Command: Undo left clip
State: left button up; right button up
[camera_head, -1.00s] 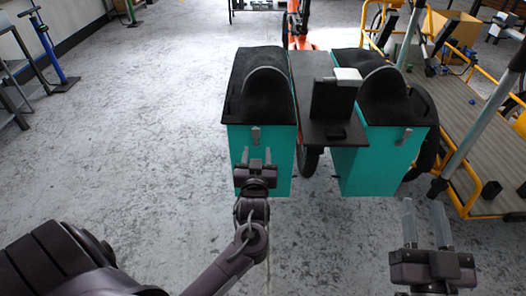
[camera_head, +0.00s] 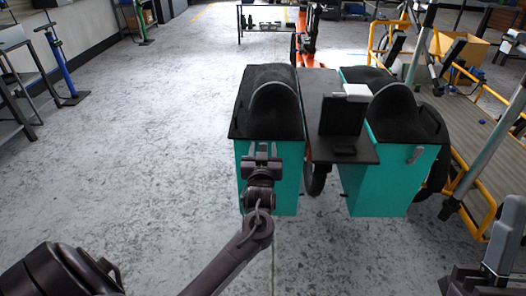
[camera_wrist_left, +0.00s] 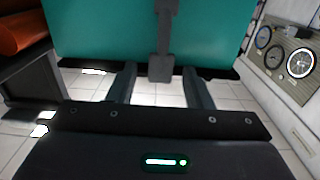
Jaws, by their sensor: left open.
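The left teal box (camera_head: 290,175) has a black lid (camera_head: 262,125) and hangs on the left side of the bike rack. Its grey clip (camera_wrist_left: 163,40) shows in the left wrist view, running down the teal face. My left gripper (camera_head: 262,150) is in front of this box in the head view, fingers pointing up, and covers the clip there. In the left wrist view my left gripper (camera_wrist_left: 160,80) is open, and the clip's lower end lies between its fingers without visible contact. My right gripper (camera_head: 492,262) is partly cut off at the lower right.
A right teal box (camera_head: 378,185) with its own clip (camera_head: 415,154) hangs across a black middle rack (camera_head: 345,115). A yellow-framed cargo bike (camera_head: 485,165) stands at the right.

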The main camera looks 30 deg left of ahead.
pick_arm(q)
jog(key=shift+w, duration=0.1)
grip_shut()
dwell(0.3)
